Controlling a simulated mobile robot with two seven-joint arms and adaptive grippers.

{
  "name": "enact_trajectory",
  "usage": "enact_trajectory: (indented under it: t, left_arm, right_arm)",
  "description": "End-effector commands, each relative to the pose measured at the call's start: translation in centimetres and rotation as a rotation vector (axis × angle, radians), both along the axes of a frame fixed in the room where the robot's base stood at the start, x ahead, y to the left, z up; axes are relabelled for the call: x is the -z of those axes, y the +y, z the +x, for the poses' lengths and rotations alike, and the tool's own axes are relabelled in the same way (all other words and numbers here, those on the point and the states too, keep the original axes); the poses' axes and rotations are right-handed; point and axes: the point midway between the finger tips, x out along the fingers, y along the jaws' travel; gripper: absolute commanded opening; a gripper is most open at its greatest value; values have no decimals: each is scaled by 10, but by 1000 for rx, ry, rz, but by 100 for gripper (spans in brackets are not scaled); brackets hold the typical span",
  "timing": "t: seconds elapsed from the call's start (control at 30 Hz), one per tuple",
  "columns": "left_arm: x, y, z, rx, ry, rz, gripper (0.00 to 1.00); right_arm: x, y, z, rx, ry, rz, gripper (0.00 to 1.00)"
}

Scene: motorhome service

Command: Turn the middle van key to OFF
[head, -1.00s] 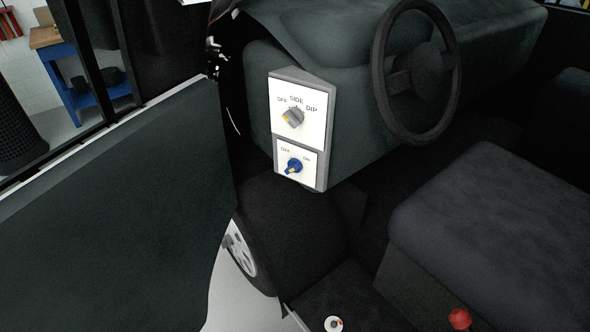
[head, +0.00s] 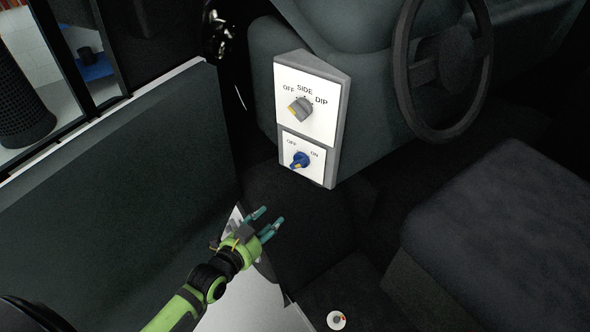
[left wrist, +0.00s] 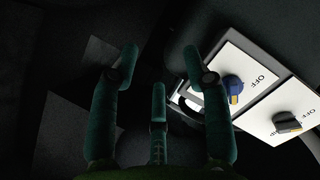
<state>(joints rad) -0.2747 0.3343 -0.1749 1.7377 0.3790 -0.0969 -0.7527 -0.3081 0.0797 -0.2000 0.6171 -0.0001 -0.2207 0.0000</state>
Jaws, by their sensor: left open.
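A blue knob (head: 301,159) with a yellow mark is on the lower white plate (head: 316,170) of the dash panel, under the labels OFF and ON. Its yellow mark is at the lower left. It also shows in the left wrist view (left wrist: 231,85), right of my fingers. A grey knob (head: 301,108) sits above it, labelled OFF, SIDE and DIP. No label tells which is the middle van key. My left gripper (head: 268,218) is open and empty, below and left of the blue knob, apart from the panel. My right gripper is not in view.
The steering wheel (head: 443,65) is right of the panel. The open van door (head: 120,200) stands on the left. A dark seat (head: 500,215) is at the right, and a small round white item (head: 336,319) is low in front. The space before the panel is clear.

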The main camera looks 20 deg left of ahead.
Motion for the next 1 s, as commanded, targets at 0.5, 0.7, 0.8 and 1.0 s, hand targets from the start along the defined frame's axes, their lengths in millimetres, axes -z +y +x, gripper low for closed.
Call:
enact_trajectory:
  t: [0.5, 0.7, 0.8, 1.0]
  left_arm:
    - [-130, -33, 35, 99, -296, 65, 48]
    - [-129, -42, 63, 99, -294, 66, 48]
    - [-128, -45, 72, 98, -294, 66, 48]
    - [-127, -47, 78, 100, -293, 66, 48]
  right_arm:
    - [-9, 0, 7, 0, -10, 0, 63]
    - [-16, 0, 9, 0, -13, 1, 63]
    - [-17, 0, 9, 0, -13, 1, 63]
    - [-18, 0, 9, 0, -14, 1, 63]
